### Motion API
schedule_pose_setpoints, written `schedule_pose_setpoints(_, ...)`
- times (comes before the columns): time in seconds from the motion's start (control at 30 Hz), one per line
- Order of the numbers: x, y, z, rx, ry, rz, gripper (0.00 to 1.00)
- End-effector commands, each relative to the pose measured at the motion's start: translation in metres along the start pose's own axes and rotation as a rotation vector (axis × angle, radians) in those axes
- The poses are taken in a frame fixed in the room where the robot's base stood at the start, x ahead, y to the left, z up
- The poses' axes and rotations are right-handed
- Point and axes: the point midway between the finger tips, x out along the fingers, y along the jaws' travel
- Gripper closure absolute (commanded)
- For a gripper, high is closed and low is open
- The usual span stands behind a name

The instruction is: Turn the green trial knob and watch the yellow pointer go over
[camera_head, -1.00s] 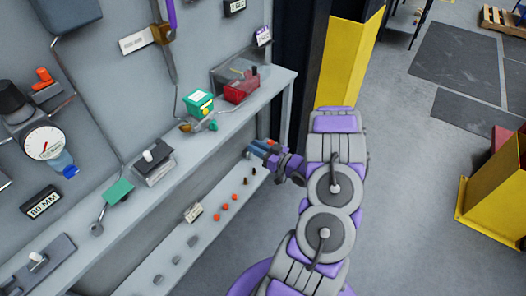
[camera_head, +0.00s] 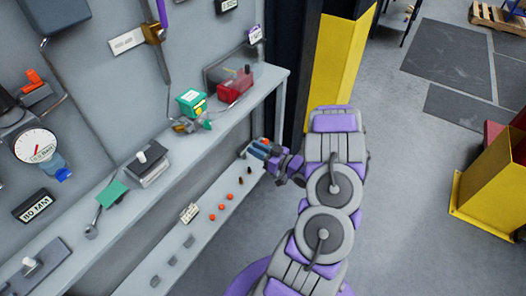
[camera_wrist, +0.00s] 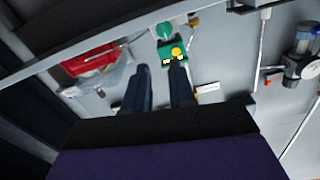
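A small green box (camera_head: 191,101) with a yellow part (camera_head: 200,110) on its face stands on the upper shelf. Just in front of it is a green knob (camera_head: 207,125) beside a brass-coloured fitting (camera_head: 184,126). In the wrist view the green box (camera_wrist: 165,50), its yellow part (camera_wrist: 177,51) and the green knob (camera_wrist: 165,30) show beyond my fingertips. My gripper (camera_head: 258,149) is right of and apart from the knob, off the shelf's front. In the wrist view my gripper (camera_wrist: 160,67) is open, with nothing between its fingers. The way the yellow part points is too small to tell.
A red box (camera_head: 235,84) stands on the upper shelf's far end. The upper shelf's front edge (camera_head: 262,100) lies between my gripper and the knob. A lower shelf (camera_head: 150,262) holds small orange and grey parts. A yellow post (camera_head: 338,70) stands behind my arm.

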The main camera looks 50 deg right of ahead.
Motion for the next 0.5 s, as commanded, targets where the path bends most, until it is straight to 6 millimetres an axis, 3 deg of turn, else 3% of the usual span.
schedule_pose_setpoints(0.17, -0.013, 0.001, -0.001, 0.000, 0.001, 0.003, 0.76)
schedule_pose_setpoints(0.5, -0.068, 0.002, -0.001, 0.000, 0.001, 0.004, 0.76)
